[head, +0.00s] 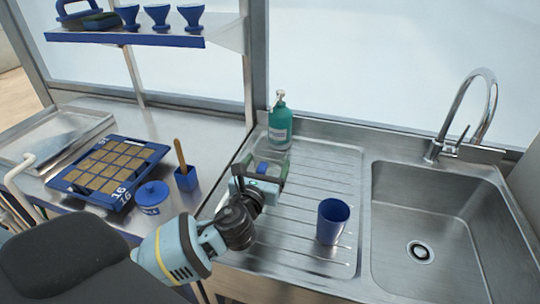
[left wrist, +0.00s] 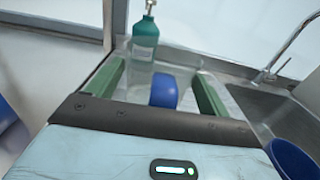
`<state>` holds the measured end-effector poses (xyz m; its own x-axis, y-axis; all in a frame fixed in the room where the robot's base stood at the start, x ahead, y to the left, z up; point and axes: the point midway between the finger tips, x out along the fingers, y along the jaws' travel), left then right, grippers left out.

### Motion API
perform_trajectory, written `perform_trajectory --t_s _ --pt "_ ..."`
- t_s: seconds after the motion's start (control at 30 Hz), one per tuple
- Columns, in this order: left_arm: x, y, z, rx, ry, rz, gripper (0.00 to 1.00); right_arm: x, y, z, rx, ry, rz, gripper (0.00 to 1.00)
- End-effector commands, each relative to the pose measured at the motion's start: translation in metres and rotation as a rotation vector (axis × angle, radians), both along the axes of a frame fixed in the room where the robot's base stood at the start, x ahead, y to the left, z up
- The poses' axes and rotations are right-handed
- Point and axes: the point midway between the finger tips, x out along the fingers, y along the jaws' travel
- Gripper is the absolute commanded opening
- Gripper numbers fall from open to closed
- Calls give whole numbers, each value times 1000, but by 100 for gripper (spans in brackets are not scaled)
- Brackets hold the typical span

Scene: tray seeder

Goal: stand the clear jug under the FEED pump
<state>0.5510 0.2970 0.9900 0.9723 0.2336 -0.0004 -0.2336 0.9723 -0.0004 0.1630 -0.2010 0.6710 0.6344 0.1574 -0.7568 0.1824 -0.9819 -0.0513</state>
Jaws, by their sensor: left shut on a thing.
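The FEED pump is a teal bottle (head: 279,128) with a pump head and a pale label too small to read. It stands at the back left of the steel drainboard, and also shows in the left wrist view (left wrist: 145,38). My left gripper (head: 262,172) is in front of it, its green fingers shut on the clear jug (head: 270,156). A blue part, seemingly the jug's handle, shows between the fingers in the left wrist view (left wrist: 163,91). The jug is close in front of the bottle; its base is hidden, so I cannot tell whether it touches the drainboard. My right gripper is out of view.
A blue cup (head: 332,221) stands on the ridged drainboard (head: 300,262), right of my left arm. The sink (head: 440,215) and tap (head: 486,100) are further right.

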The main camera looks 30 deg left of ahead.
Motion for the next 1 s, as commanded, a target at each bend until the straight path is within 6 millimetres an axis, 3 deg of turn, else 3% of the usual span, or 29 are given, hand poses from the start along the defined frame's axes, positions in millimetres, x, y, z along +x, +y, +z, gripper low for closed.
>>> perform_trajectory --t_s 0.6,0.8,1.0 --pt "114 62 -12 -2 -1 2 48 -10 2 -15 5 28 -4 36" --pt "132 72 -13 -1 -2 1 48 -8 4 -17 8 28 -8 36" --pt "134 72 -13 0 -3 -1 48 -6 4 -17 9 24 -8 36"
